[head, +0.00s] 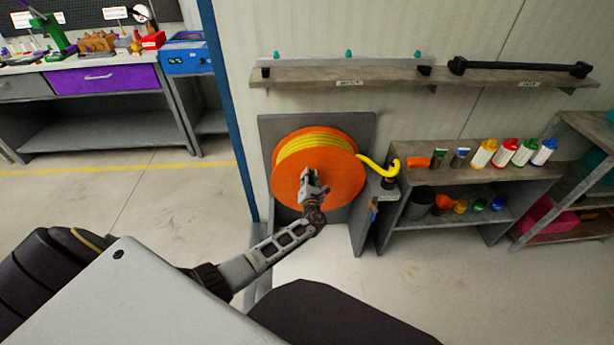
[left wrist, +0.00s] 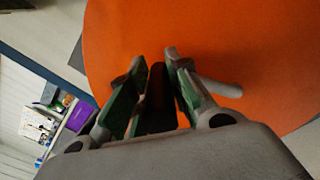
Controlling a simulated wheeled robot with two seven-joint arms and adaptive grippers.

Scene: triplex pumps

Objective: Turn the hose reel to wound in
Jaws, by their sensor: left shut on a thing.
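The hose reel (head: 345,185) is an orange disc with yellow hose (head: 312,143) wound around its drum, mounted on a grey back panel. My left gripper (head: 309,178) is in front of the reel's face, slightly below its middle. In the left wrist view, the orange face (left wrist: 230,45) fills most of the background. The fingers of my left gripper (left wrist: 156,75) are shut on a dark, bar-like handle (left wrist: 156,95) that stands out from the face. Where the handle joins the reel is partly hidden by the fingers. My right gripper is not in view.
The hose end (head: 372,166) runs right to a dark holder (head: 391,182) beside the reel. A low shelf (head: 430,178) with several bottles stands at right. A wall shelf (head: 375,77) hangs above. A workbench (head: 25,65) with a purple drawer is at upper left. Open floor lies at left.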

